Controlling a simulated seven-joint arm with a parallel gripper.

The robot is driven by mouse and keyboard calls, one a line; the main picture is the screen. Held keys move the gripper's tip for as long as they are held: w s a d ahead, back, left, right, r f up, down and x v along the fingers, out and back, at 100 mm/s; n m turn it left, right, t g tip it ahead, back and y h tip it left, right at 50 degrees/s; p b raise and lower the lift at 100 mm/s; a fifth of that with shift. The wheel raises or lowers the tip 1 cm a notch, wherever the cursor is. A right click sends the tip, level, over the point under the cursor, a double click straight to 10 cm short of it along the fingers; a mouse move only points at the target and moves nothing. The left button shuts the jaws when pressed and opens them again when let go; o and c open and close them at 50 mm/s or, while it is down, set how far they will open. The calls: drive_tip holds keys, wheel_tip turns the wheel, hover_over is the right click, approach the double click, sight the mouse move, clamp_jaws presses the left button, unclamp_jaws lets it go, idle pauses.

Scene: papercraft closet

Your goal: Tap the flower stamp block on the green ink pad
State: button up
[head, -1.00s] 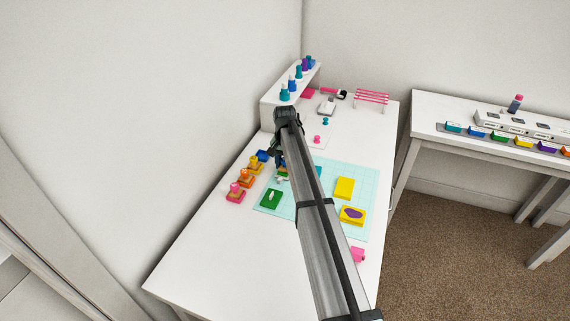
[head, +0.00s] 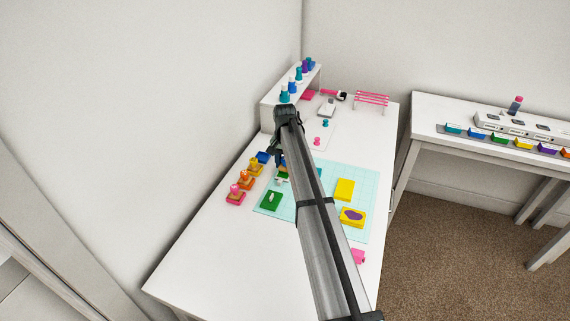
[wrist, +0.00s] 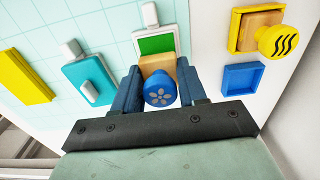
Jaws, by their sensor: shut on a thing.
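The flower stamp block is in my gripper (wrist: 160,88), which is shut on it. Its round blue knob (wrist: 159,92) with a pale flower faces the wrist camera, and its wooden body (wrist: 157,64) shows beyond the knob. The green ink pad (wrist: 157,44), with a white rim, is just past the block, which overlaps its near edge in the wrist view. I cannot tell whether they touch. In the head view the green pad (head: 282,174) is partly hidden beside my arm, and my fingers are hard to make out.
A yellow tray (wrist: 237,43) holds a wavy-marked yellow stamp (wrist: 278,42), beside an empty blue tray (wrist: 242,79). A teal block (wrist: 100,75) and a yellow block (wrist: 20,76) lie on the mat. A green piece with a white handle (head: 271,201) lies nearer.

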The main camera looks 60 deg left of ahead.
drive_tip(key=shift+f, duration=0.5)
idle(1.7)
drive_tip(key=shift+r, duration=0.5)
drive_tip(key=shift+f, duration=0.75)
idle(1.0)
drive_tip(key=o, duration=0.6)
clamp_jaws()
drive_tip(key=shift+r, duration=3.05)
